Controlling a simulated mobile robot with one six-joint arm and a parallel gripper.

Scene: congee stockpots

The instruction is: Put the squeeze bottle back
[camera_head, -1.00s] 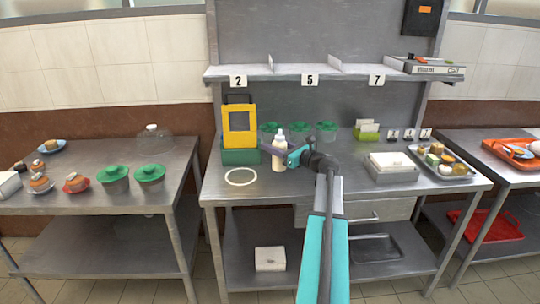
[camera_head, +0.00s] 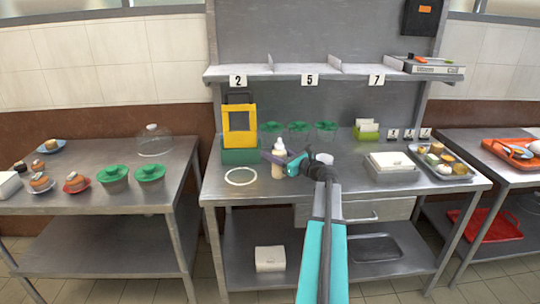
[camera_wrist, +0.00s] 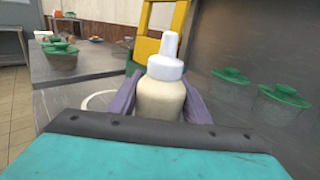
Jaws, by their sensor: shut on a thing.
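The squeeze bottle (camera_head: 278,163) has a cream body and a white pointed cap, and it stands upright over the middle table. My gripper (camera_head: 277,160) is shut on it, with purple fingers on both sides. In the wrist view the bottle (camera_wrist: 163,90) stands between the two fingers (camera_wrist: 160,100), and its lower part is hidden behind my gripper. A white ring (camera_head: 240,176) is marked on the table to the left of the bottle. I cannot tell whether the bottle's base touches the table.
A yellow and green caddy (camera_head: 239,135) stands just behind the ring. Several green-lidded containers (camera_head: 298,131) stand behind the bottle. A white-lidded box (camera_head: 392,166) and a food tray (camera_head: 441,163) are at right. The table front is clear.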

